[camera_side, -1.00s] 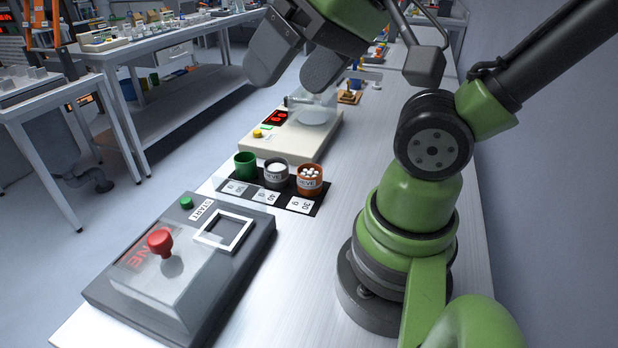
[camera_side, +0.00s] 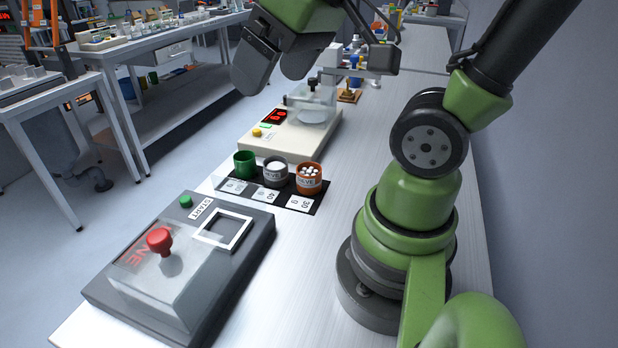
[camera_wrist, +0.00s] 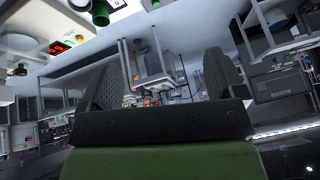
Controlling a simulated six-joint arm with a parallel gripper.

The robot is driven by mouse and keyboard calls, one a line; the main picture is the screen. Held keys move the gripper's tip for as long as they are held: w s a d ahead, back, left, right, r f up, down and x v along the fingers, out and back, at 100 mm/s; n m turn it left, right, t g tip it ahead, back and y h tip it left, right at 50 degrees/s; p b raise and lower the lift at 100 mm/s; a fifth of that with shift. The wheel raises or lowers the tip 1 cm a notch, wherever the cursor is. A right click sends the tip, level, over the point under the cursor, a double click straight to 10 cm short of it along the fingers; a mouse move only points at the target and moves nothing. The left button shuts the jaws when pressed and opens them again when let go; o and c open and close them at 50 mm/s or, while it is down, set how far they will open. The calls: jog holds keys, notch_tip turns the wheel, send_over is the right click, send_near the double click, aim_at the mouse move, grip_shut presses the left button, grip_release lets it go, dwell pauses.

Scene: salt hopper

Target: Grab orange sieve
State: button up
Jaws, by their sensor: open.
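The orange sieve (camera_side: 309,179) is a small round cup holding white pellets. In the side view it stands upright at the right end of a row of three cups, behind the label 30. Beside it stand a dark grey cup (camera_side: 275,174) with white contents and a green cup (camera_side: 245,165). My gripper (camera_side: 272,75) is open and empty, up in the air beyond the cups and well apart from them. In the wrist view its two dark fingers (camera_wrist: 160,85) are spread, with only distant room background between them. I cannot make out the orange sieve there.
A cream scale (camera_side: 290,138) with a red display and clear cover stands behind the cups. A grey control box (camera_side: 150,305) with a red knob and a square frame is in front. Bare table (camera_side: 300,265) lies right of the box.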

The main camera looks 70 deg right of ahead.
jog(key=w+d+f+n+g+h, duration=0.1)
jog(key=w+d+f+n+g, duration=0.15)
jog(key=w+d+f, duration=0.2)
jog(key=n+g, duration=0.4)
jog(key=n, duration=0.4)
send_over(309, 169)
jog(key=shift+t, duration=0.25)
jog(key=f, duration=1.3)
jog(key=shift+w+d+f, duration=0.15)
jog(key=shift+d+f, duration=0.05)
jog(key=shift+f, duration=0.2)
notch_tip(309, 169, down, 4)
jog(key=shift+f, duration=0.15)
jog(key=shift+a+f, duration=0.1)
jog(key=shift+f, duration=2.75)
jog(key=c, duration=1.1)
jog(key=shift+o, duration=0.2)
jog(key=shift+r, duration=0.1)
